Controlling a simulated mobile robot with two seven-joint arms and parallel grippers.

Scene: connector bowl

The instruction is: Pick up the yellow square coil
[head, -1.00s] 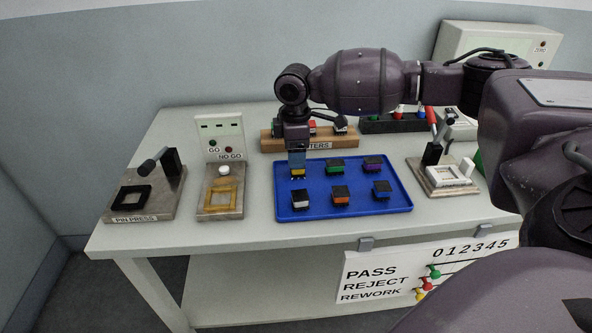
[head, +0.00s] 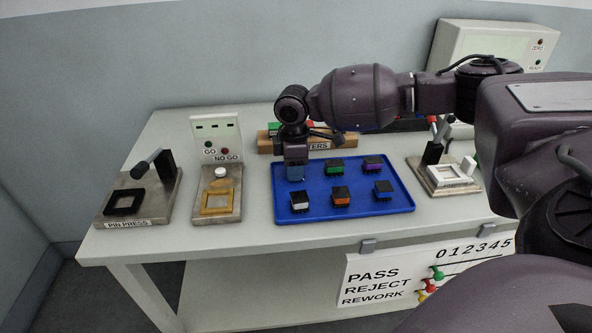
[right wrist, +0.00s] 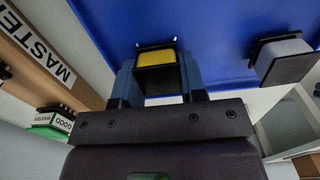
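The yellow square coil (right wrist: 157,57), with a black end plate, shows in the right wrist view over the blue tray (right wrist: 215,30). My right gripper (right wrist: 160,75) has one blue finger on each side of it, very close to its sides. I cannot tell whether the fingers press on it. In the head view my right gripper (head: 296,173) points down at the back left of the blue tray (head: 371,207) and hides the yellow coil. My left gripper is not in view.
Other coils stand on the tray: white (head: 300,200), orange (head: 341,196), green (head: 335,167), purple (head: 373,163) and blue (head: 384,188). A wooden masters rack (head: 346,143) is behind. The pin press (head: 143,197) and go/no-go gauge (head: 219,195) stand left, a white fixture (head: 452,176) right.

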